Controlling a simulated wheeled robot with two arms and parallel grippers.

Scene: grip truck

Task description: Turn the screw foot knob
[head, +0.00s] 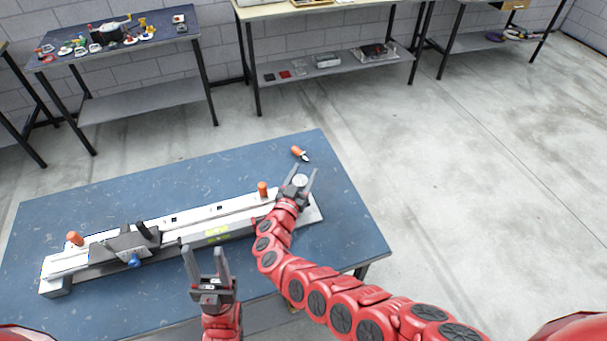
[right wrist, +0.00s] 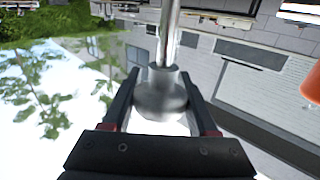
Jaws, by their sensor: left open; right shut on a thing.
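The grip truck (head: 190,222) is a long white and grey metal device lying across the blue table. The screw foot knob (head: 300,180) is a round, pale metal disc at its right end. My right gripper (head: 302,172) is shut on this knob, with one finger on each side. In the right wrist view, the grey knob (right wrist: 162,97) sits between the fingers, and its shiny rod (right wrist: 169,35) runs up out of the picture. My left gripper (head: 207,252) is open and empty, in front of the device's near side.
Orange knobs stand at the device's left (head: 74,238) and right (head: 262,188). A dark carriage (head: 125,245) with a blue knob sits on its left part. An orange-handled tool (head: 300,153) lies behind the right end. The table's (head: 345,225) right side is clear.

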